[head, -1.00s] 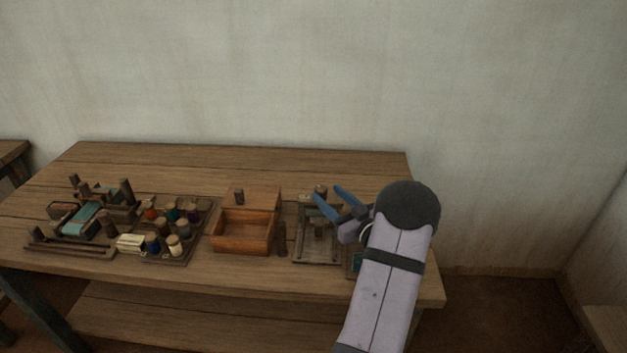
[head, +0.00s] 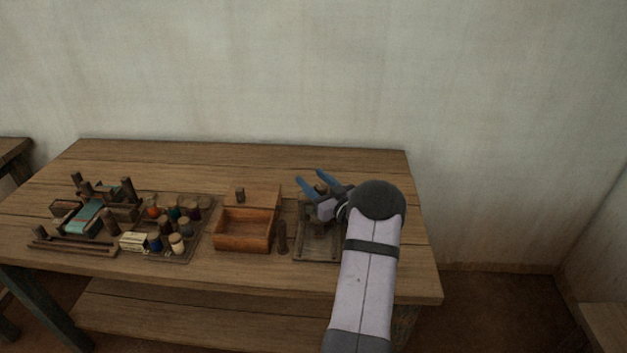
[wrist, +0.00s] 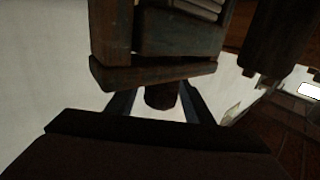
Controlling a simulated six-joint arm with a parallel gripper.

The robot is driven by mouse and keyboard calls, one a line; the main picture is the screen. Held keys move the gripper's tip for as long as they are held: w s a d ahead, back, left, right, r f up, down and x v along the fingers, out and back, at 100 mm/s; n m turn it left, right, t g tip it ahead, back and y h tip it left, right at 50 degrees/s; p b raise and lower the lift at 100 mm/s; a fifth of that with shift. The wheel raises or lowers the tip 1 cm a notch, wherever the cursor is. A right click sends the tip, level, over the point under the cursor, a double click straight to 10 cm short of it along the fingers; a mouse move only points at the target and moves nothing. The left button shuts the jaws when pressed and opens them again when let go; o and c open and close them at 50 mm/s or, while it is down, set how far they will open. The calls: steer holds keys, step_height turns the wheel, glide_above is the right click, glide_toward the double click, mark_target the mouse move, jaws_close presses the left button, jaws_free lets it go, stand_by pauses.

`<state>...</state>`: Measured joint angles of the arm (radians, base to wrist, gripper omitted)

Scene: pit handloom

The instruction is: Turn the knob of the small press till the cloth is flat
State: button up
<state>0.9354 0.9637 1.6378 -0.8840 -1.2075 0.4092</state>
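A low wooden frame with upright parts, apparently the small press (head: 302,250), sits right of centre on the bench. My gripper (head: 311,178) is over its far end, its two blue fingers apart and pointing up and left in the head view. In the wrist view a short dark round knob (wrist: 160,96) shows between the fingers (wrist: 160,108), under a wooden bar (wrist: 150,74). The fingers look apart, with a gap at least on the left; contact on the right cannot be told. My gripper and arm hide much of the frame. No cloth can be made out in it.
Left of the frame stand a dark upright peg (head: 282,238) and an open wooden box (head: 245,244). Further left are a tray of several spools (head: 196,243) and a wooden device with teal cloth (head: 87,217). The bench's back strip (head: 230,160) is clear.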

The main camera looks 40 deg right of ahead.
steer(key=c, duration=1)
steer(key=shift+h, duration=0.3)
steer(key=shift+d+m+h+b, duration=0.2)
steer(key=shift+m+h+b, duration=0.3)
steer(key=shift+m+h, duration=0.25)
steer(key=o, duration=1)
steer(key=shift+o, duration=0.2)
steer(key=shift+s, duration=0.15)
